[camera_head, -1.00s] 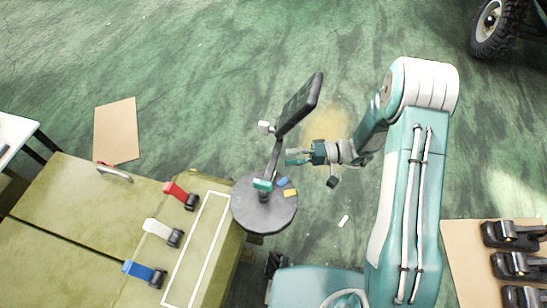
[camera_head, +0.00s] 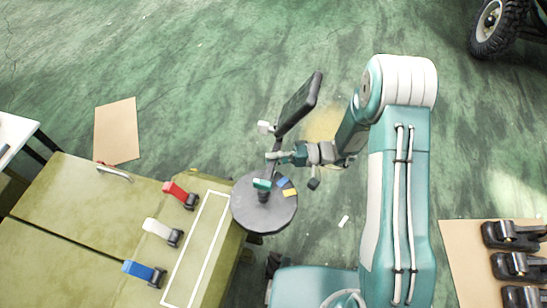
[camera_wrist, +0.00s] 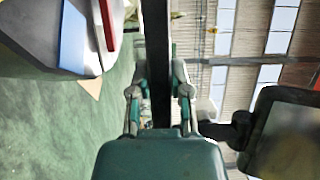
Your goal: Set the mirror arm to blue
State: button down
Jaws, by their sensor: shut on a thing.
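The mirror arm (camera_head: 277,146) is a dark post rising from a round dark grey disc (camera_head: 262,218), with a black rectangular mirror (camera_head: 299,104) at its top. The disc carries a blue mark (camera_head: 282,182) and a yellow mark (camera_head: 290,192). A teal-green piece (camera_head: 262,184) sits near the foot of the post. My gripper (camera_head: 272,158) is shut on the post, below the mirror. In the wrist view, the post (camera_wrist: 158,50) runs between my fingers (camera_wrist: 160,92); the mirror (camera_wrist: 287,138) is right, and a blue patch (camera_wrist: 73,36) and red strip (camera_wrist: 107,24) show left.
A green chassis box (camera_head: 80,210) with red (camera_head: 176,191), white (camera_head: 158,228) and blue (camera_head: 139,269) levers stands left of the disc. A board (camera_head: 465,265) with dark parts lies at lower right. A wheel (camera_head: 492,22) is at upper right. The floor behind the mirror is clear.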

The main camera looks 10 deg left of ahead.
jog(key=shift+d+f, duration=0.15)
jog(key=shift+s+d+m+t, duration=0.35)
jog(key=shift+d+m+t, duration=0.55)
jog(key=shift+t, duration=0.6)
jog(key=shift+s+d+m+t, duration=0.3)
jog(key=shift+d+m+t, duration=0.35)
jog(key=shift+m+t, duration=0.65)
jog(key=shift+s+d+m+t, duration=0.35)
jog(key=shift+d+m+t, duration=0.45)
jog(key=shift+t, duration=0.9)
jog(key=c, duration=0.6)
grip_release()
jog(key=shift+o, duration=0.2)
jog(key=shift+w, duration=0.1)
